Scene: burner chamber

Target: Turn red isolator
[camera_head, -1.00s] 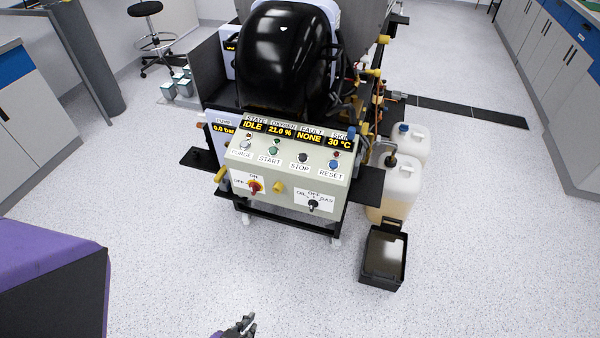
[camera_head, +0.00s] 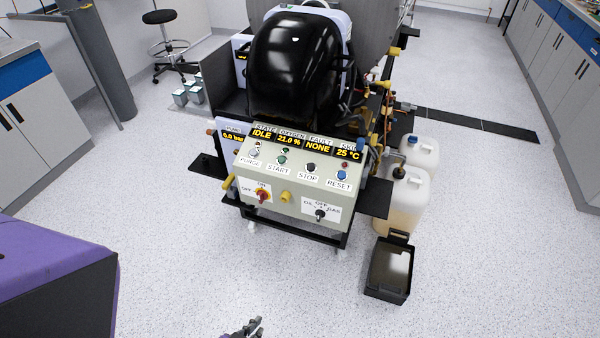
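The red isolator (camera_head: 263,195) is a small red knob on a yellow plate, at the lower left of the front of the cream control panel (camera_head: 290,207). OFF and ON labels stand beside and above it. Part of a dark gripper (camera_head: 250,328) shows at the bottom edge, well below and in front of the panel, touching nothing. Which arm it belongs to is not clear, and its finger opening is too small and cut off to tell. No other gripper shows.
A yellow knob (camera_head: 286,197) and a black OIL/OFF/GAS selector (camera_head: 320,214) share the panel front. Dark side shelves flank the panel. A black tray (camera_head: 390,268) and white jugs (camera_head: 407,200) stand on the floor at right. The floor in front is clear.

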